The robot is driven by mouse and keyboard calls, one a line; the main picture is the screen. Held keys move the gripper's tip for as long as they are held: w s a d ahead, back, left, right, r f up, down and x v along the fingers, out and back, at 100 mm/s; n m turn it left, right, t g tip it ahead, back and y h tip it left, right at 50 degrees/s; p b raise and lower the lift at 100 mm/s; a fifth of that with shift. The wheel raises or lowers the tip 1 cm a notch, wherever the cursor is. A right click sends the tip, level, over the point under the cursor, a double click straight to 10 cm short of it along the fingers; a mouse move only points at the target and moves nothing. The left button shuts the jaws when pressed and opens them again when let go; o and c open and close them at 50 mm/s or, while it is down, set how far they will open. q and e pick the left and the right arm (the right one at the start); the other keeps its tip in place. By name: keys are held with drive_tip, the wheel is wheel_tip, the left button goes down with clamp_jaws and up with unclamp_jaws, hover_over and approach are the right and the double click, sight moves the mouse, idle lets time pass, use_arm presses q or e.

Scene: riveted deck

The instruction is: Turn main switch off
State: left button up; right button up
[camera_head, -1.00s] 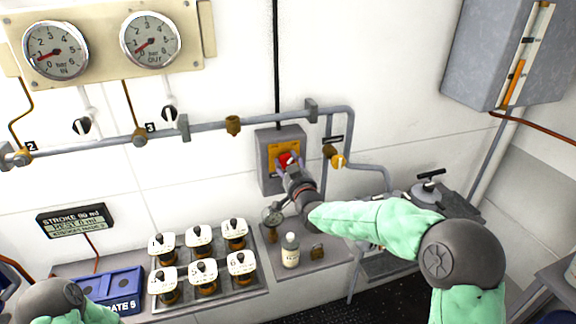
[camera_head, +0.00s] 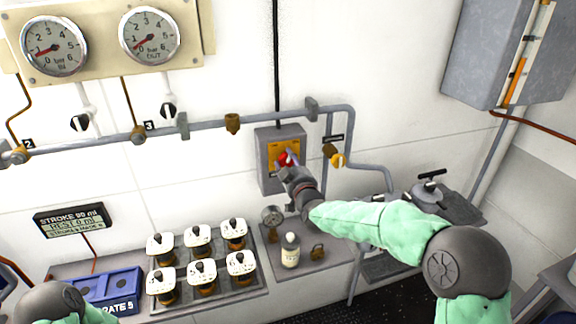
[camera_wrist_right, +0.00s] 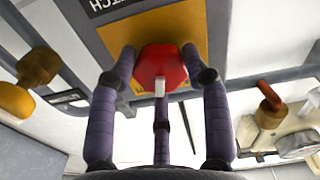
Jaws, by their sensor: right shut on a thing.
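The main switch is a red knob (camera_head: 285,159) on a yellow plate, on the front of a grey box (camera_head: 266,182) on the white wall. My right gripper (camera_head: 287,163) is at the knob. In the right wrist view the purple fingers of my right gripper (camera_wrist_right: 160,78) are shut around the red knob (camera_wrist_right: 162,64), one on each side and one below. A white mark on the knob points down in that view. The label above is partly cut off. My left gripper is out of view; only part of my left arm shows at the lower left.
A grey pipe (camera_head: 215,121) with brass fittings runs along the wall; a yellow-handled valve (camera_head: 338,160) is just right of the switch box.

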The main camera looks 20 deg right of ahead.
drive_tip(key=n, duration=0.2)
drive_tip(key=f+n, duration=0.1)
drive_tip(key=n, duration=0.2)
drive_tip(key=shift+n, duration=0.3)
drive_tip(key=n+p, duration=0.1)
drive_tip(key=n, duration=0.5)
drive_tip(key=shift+r+n, duration=0.1)
drive_tip(key=shift+n, duration=0.2)
drive_tip(key=o, duration=1)
drive_tip(key=shift+o, duration=0.8)
drive_tip(key=shift+d+r, duration=0.1)
drive_tip(key=shift+d, duration=0.1)
drive_tip(key=shift+r, duration=0.1)
drive_tip(key=shift+a, duration=0.1)
drive_tip(key=shift+s+r, duration=0.1)
